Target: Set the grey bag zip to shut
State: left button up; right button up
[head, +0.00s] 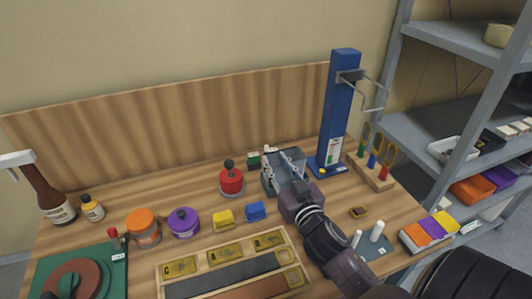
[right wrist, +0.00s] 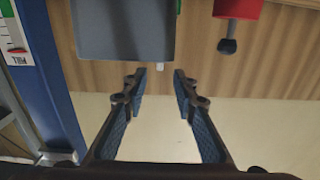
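A grey box-like thing (head: 284,172) stands at the back middle of the bench and may be the grey bag; in the right wrist view a plain grey face (right wrist: 124,30) shows at the top, with a small whitish tab (right wrist: 162,67) at its edge. I cannot tell whether that tab is the zip pull, or how the zip stands. My right gripper (head: 290,190) is over the near side of the grey thing. In the right wrist view its fingers (right wrist: 159,76) are apart with nothing between them, close to the tab. My left gripper is not in view.
A blue post (head: 338,110) with a wire arm stands right of the grey thing. A red pot (head: 231,181) with a black knob stands left. Yellow (head: 223,218) and blue (head: 256,211) blocks lie in front. A wooden tool rack (head: 372,170) is at right.

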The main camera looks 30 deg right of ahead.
aim_at(267, 148)
jog(key=p+x, duration=0.2)
jog(key=x, duration=0.5)
jog(key=shift+w, duration=0.3)
grip_shut()
jog(key=shift+d, duration=0.15)
